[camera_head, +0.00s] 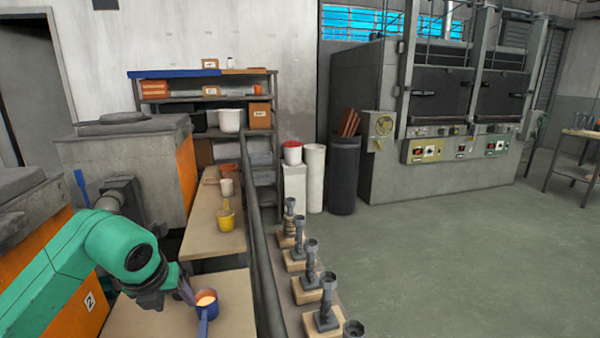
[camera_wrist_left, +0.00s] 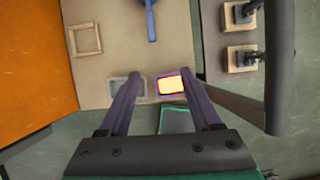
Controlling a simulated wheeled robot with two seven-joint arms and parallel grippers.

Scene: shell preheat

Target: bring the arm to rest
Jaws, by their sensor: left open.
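My left arm, green with a dark wrist, comes in from the left in the head view. Its gripper (camera_head: 186,290) is low over the near table, close beside a blue ladle (camera_head: 207,308) with glowing orange contents. From this angle I cannot tell if they touch. In the left wrist view the two purple fingers (camera_wrist_left: 160,77) stand wide apart. A blue handled thing (camera_wrist_left: 151,20) lies beyond the fingertips, outside their grasp. A bright glowing rectangle (camera_wrist_left: 171,85) shows between the fingers; its depth is unclear. My right gripper is out of view.
A yellow ladle (camera_head: 226,222) and a pale pot (camera_head: 227,188) stand on the table behind. Several dark metal stands on wooden bases (camera_head: 326,316) line the right, past a long dark rail (camera_head: 262,245). Orange-sided units (camera_head: 187,172) stand left. Open floor lies right.

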